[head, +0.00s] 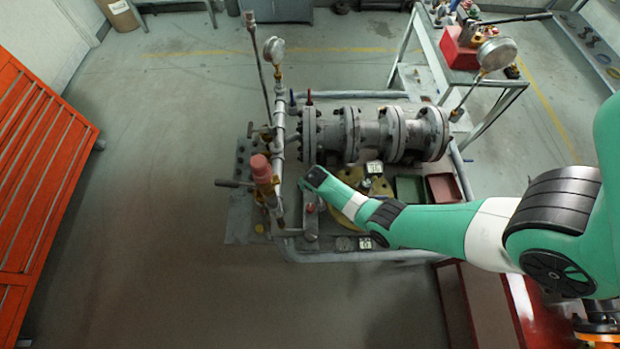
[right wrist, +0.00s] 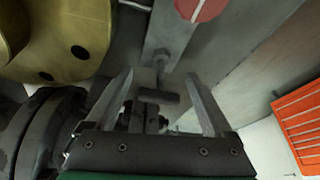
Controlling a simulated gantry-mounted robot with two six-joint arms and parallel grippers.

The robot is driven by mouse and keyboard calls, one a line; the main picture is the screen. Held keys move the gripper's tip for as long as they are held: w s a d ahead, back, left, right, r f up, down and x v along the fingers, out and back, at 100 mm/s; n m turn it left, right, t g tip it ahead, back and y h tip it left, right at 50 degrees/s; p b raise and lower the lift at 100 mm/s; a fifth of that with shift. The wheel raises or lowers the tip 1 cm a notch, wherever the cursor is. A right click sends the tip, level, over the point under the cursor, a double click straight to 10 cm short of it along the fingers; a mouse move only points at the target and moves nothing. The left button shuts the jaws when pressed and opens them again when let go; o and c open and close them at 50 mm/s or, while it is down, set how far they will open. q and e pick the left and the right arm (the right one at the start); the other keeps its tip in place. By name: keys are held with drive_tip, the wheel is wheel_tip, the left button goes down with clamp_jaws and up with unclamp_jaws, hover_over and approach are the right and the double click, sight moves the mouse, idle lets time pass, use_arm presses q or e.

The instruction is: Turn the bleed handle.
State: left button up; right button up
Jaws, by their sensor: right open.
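My right arm enters the head view from the right. Its end (head: 314,178) is over the near-left part of the valve rig, by the vertical pipe, and the fingertips are hard to make out there. In the right wrist view my right gripper (right wrist: 160,92) is open, with a finger on each side. A small dark T-shaped handle (right wrist: 158,96) on a short stem shows between the fingers, with a gap on both sides; it appears to be the bleed handle. Nothing is gripped. I cannot make out this handle clearly in the head view. My left gripper is out of view.
The grey flanged valve body (head: 372,134) lies behind my right arm. A red-capped fitting (head: 261,168) and a dark lever (head: 233,184) stand left of it. A pressure gauge (head: 274,50) rises behind. Brass-coloured flange (right wrist: 62,45) is close at the wrist view's left. Floor at left is clear.

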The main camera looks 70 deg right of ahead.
drive_tip(key=shift+c, duration=0.2)
drive_tip(key=c, duration=1.3)
